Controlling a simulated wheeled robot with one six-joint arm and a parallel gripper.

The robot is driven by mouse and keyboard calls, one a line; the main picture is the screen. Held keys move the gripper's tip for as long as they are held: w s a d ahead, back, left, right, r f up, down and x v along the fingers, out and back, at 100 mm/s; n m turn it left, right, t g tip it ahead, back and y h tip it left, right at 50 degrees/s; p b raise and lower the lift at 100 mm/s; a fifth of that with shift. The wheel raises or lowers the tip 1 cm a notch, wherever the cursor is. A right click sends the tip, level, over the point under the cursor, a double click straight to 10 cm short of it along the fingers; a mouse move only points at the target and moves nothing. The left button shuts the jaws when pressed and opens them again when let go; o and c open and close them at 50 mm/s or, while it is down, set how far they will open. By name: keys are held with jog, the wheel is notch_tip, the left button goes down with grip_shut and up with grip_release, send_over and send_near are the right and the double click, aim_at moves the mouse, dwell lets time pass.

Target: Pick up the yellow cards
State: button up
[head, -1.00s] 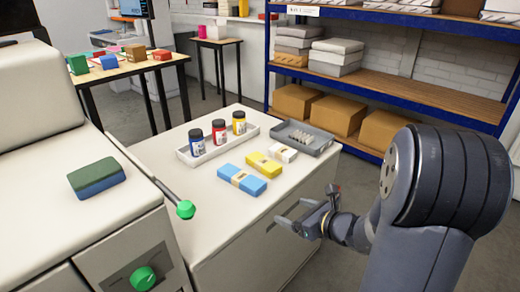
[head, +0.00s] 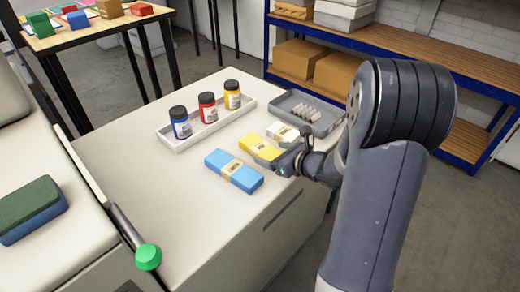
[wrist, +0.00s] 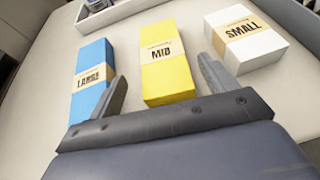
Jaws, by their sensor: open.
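The yellow cards (head: 258,147) are a banded yellow block lying on the white cabinet top, between a blue block and a white block. In the wrist view the yellow cards (wrist: 167,63) have a pale band reading "MID" and lie ahead of my gripper, roughly between the lines of its fingers. My gripper (wrist: 162,86) is open, with nothing held. In the head view my gripper (head: 281,166) is at the near right end of the yellow cards and partly covers that end. I cannot tell whether it touches them.
Blue cards (head: 234,171) marked "LARGE" lie left, and white cards (head: 283,134) marked "SMALL" lie right. A white tray (head: 178,147) with three bottles and a grey tray (head: 325,124) stand behind. The cabinet top (head: 130,190) is clear at left.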

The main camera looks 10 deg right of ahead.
aim_at(266, 151)
jog(key=x, duration=0.5)
jog(key=shift+w+d+f, duration=0.1)
jog(key=shift+w, duration=0.1)
jog(key=c, duration=1.2)
